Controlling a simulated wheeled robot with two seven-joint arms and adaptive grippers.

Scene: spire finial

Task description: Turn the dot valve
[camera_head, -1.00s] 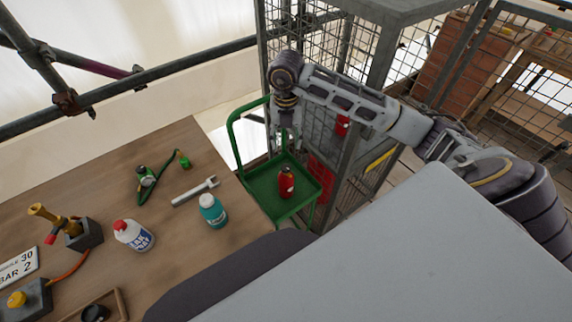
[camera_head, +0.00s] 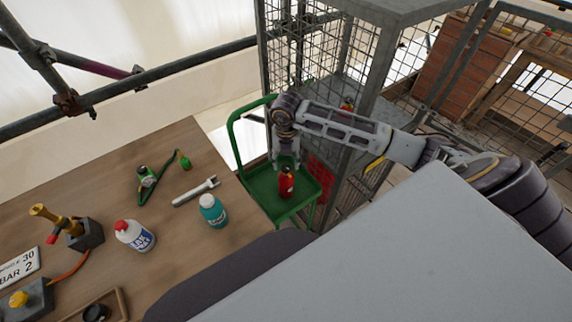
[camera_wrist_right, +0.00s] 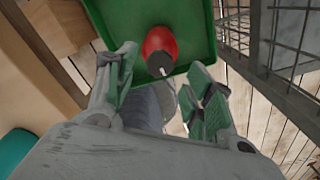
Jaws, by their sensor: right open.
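No valve with a clear dot mark can be made out. On the wooden table a brass fitting with a red end (camera_head: 62,221) stands in a dark block, and a grey box carries a yellow knob (camera_head: 18,299). A green-and-white gauge-like part (camera_head: 147,176) lies farther back. A red bottle (camera_head: 286,187) with a dark top stands in the green trolley; it also shows in the wrist view (camera_wrist_right: 158,43). My right gripper (camera_head: 287,163) points down close above the bottle. In the wrist view its fingers (camera_wrist_right: 162,74) are apart with nothing between the tips. My left gripper is out of view.
The green trolley (camera_head: 262,197) stands beside the table's right edge, against a wire cage (camera_head: 299,50). Scaffold pipes cross at upper left.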

